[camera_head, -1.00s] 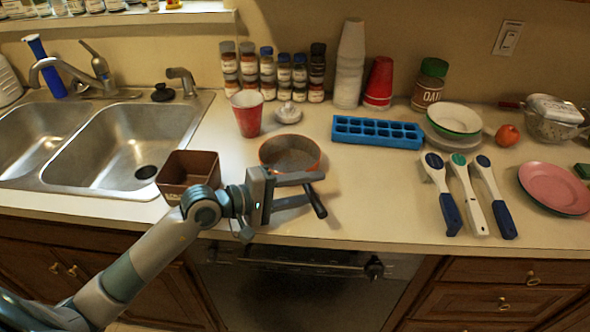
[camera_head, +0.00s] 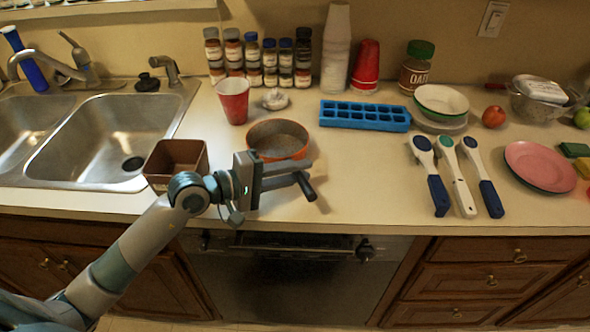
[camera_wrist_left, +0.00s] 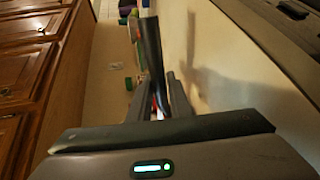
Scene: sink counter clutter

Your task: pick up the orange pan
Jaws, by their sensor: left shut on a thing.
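The orange pan (camera_head: 279,139) is round and low, with an orange outside and a greyish inside. In the left wrist view the dark handle (camera_wrist_left: 151,48) stands up between the fingers. The pan's bowl cannot be made out there. My right gripper is not in view.
A brown square container (camera_head: 176,163) stands left of the pan, by the sink (camera_head: 90,140). A red cup (camera_head: 233,101) and a small white object (camera_head: 275,99) stand behind. A blue ice tray (camera_head: 365,115) lies behind right.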

